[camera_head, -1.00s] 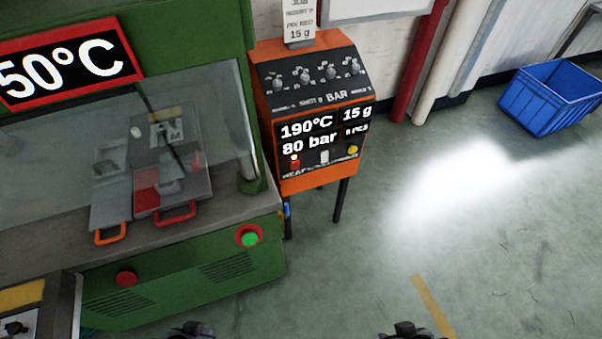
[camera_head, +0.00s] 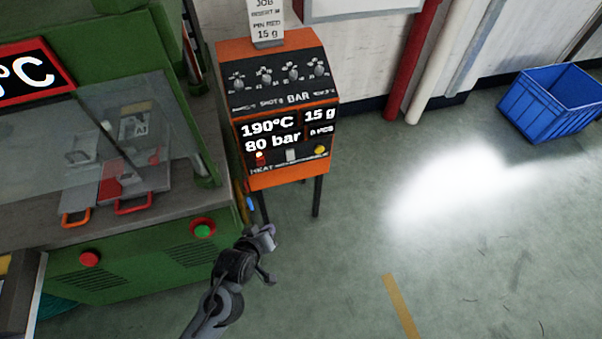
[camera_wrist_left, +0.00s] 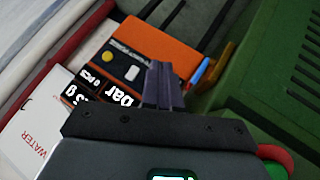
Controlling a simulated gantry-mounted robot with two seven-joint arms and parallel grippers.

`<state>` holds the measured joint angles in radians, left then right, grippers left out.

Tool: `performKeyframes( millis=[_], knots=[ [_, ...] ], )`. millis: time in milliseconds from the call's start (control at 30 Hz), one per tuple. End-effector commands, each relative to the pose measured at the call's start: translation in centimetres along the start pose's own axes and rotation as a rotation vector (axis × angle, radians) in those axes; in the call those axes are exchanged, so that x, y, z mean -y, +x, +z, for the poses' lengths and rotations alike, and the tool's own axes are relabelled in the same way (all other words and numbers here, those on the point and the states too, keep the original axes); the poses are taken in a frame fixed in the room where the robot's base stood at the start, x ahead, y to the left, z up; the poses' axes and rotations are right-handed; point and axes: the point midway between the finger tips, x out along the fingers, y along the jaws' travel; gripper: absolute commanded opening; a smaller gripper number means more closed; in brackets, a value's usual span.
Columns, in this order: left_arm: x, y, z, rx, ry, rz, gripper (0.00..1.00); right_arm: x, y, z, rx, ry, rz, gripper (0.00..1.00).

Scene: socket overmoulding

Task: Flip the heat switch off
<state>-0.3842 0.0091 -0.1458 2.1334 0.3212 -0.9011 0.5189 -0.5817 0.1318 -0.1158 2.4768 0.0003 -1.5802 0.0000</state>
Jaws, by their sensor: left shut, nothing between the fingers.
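The heat switch (camera_head: 259,157) is a small red switch with a pale, bright top. It stands above the HEAT label at the left of the orange control box's (camera_head: 287,178) lower strip. My left gripper (camera_head: 268,232) is shut and empty, below and in front of the box, apart from the switch. In the left wrist view, its closed fingers (camera_wrist_left: 160,66) point at the orange box (camera_wrist_left: 158,45) and cover part of its front. The heat switch cannot be made out there. My right gripper is not in view.
A white switch (camera_head: 290,155) and a yellow knob (camera_head: 319,150) share the strip. The green machine (camera_head: 150,265) stands close on the left, with a green button (camera_head: 203,231) near my left arm. A blue crate (camera_head: 545,105) lies far right. The floor between is clear.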

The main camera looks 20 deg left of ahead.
Motion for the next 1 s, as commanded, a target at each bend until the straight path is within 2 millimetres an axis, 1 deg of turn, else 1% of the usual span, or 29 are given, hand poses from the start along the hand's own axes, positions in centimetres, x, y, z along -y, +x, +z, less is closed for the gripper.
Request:
performKeyframes(
  millis=[33,100,200,300,400,533,700,833,1000],
  knots=[
    [0.6,2.8,0.1,-0.071,-0.104,0.013,0.00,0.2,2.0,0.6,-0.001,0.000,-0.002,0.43],
    [0.9,5.2,-0.8,-0.182,-0.255,0.038,0.00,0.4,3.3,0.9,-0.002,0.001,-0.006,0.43],
    [1.5,8.2,-1.9,-0.344,-0.455,0.085,0.00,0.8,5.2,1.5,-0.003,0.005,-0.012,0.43],
    [2.2,10.3,-2.9,-0.503,-0.628,0.146,0.00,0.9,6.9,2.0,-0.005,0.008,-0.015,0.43],
    [2.8,11.6,-3.5,-0.650,-0.763,0.219,0.00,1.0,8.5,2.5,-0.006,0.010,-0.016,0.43],
    [3.1,12.4,-3.9,-0.809,-0.883,0.322,0.00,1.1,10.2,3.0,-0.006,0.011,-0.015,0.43],
    [3.1,12.5,-3.9,-0.948,-0.965,0.441,0.00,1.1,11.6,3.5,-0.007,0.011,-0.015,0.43],
    [2.9,12.2,-3.9,-1.005,-0.989,0.502,0.00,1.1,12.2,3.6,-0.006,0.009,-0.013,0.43],
    [2.7,12.0,-3.9,-1.034,-1.000,0.535,0.00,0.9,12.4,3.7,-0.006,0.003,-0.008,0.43]
  ],
)
